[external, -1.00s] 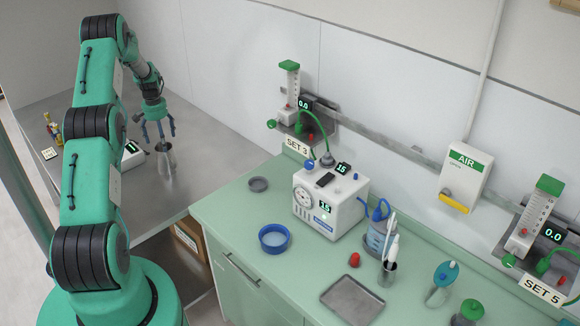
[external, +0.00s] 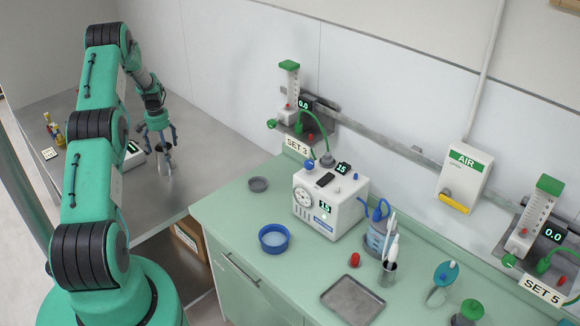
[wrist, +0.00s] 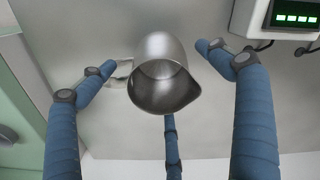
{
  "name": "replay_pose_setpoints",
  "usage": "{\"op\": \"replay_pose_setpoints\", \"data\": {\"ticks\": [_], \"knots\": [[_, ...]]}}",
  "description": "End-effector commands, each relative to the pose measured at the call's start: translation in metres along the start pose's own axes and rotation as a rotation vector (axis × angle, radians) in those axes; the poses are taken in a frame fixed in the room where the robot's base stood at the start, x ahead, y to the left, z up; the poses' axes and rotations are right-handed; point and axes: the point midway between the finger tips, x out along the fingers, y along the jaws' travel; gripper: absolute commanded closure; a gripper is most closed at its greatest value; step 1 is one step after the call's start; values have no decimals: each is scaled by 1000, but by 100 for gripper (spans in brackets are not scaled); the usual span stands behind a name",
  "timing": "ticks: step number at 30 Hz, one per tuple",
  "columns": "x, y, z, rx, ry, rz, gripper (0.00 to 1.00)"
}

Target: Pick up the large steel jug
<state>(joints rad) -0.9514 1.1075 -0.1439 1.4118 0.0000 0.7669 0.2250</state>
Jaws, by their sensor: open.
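The large steel jug (external: 165,160) stands on the steel table at the left of the external view, partly hidden by my fingers. In the wrist view the jug (wrist: 163,75) is near the middle, with its open mouth and spout towards the camera. My gripper (external: 160,137) is directly over the jug, pointing down. Its blue fingers are open and spread around the jug in the wrist view (wrist: 165,85). Gaps show between the jug and the two side fingers; whether the third finger touches it I cannot tell.
A device with a green display (external: 130,150) stands on the steel table (external: 190,190), close to the jug; it also shows in the wrist view (wrist: 292,18). Small bottles (external: 53,130) stand farther left. The green counter (external: 230,210) holds a white machine (external: 330,205) and a blue dish (external: 273,238).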

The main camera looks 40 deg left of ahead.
Motion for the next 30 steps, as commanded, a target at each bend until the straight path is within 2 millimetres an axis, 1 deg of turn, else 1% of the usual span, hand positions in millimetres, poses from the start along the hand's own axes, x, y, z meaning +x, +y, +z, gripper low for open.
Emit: {"op": "replay_pose_setpoints", "data": {"ticks": [3, 7, 25, 26, 27, 29, 30], "knots": [[12, 0, 0, 0, 0, 0, 10], [19, 0, 0, 0, 1, 0, 10], [21, 0, 0, 0, 1, 0, 10], [21, 0, 0, 0, 1, 0, 14], [21, 0, 0, 0, 1, 0, 22], [21, 0, 0, 0, 1, 0, 34], [21, 0, 0, 0, 1, 0, 42]]}}
